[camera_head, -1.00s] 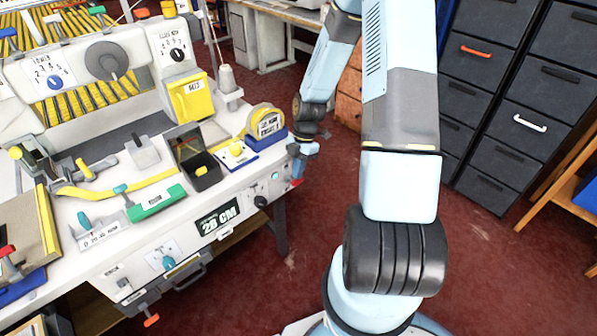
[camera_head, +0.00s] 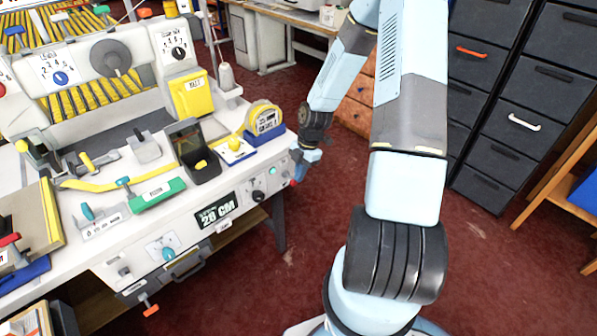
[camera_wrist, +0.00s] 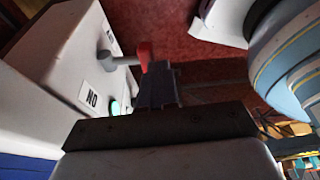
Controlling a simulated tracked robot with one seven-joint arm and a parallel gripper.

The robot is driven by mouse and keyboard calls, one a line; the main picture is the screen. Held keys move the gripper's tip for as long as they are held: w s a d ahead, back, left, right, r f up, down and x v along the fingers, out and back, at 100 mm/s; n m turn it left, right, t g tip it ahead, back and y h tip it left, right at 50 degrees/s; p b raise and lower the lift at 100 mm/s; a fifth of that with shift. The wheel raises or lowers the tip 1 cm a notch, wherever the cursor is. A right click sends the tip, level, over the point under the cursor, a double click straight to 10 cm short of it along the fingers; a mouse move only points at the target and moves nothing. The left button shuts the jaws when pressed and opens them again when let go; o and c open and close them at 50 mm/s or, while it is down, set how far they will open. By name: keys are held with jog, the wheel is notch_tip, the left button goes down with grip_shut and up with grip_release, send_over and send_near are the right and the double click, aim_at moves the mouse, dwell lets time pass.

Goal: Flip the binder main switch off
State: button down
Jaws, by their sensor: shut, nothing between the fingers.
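The main switch looks to be the red-tipped grey lever (camera_wrist: 143,55) on the end panel of the white machine bench. In the wrist view an ON label (camera_wrist: 92,99), upside down in the picture, and a green lamp (camera_wrist: 115,108) are beside it. In the head view only a small red spot (camera_head: 293,183) of the lever shows, at the bench's right corner. My gripper (camera_head: 299,169) is there, just above the red spot. In the wrist view my gripper's dark fingers (camera_wrist: 157,76) are shut and empty, close to the red tip. I cannot tell if they touch it.
The bench's front carries a black knob (camera_head: 258,196), a 28 CM display (camera_head: 215,210) and a teal knob (camera_head: 168,254). Red floor is clear right of the bench; dark drawers (camera_head: 495,160) stand farther right.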

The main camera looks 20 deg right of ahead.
jog(key=shift+t, duration=0.4)
jog(key=f, duration=0.1)
jog(key=s+f, duration=0.1)
jog(key=f, duration=0.2)
jog(key=shift+s+d, duration=0.3)
jog(key=shift+s, duration=0.05)
dwell(1.0)
jog(key=s+d+r, duration=0.1)
jog(key=d+r, duration=0.1)
jog(key=r, duration=0.4)
jog(key=s+d+r, duration=0.2)
jog(key=r, duration=0.4)
jog(key=shift+d+r, duration=0.2)
jog(key=shift+r, duration=0.1)
jog(key=shift+s, duration=0.1)
dwell(0.4)
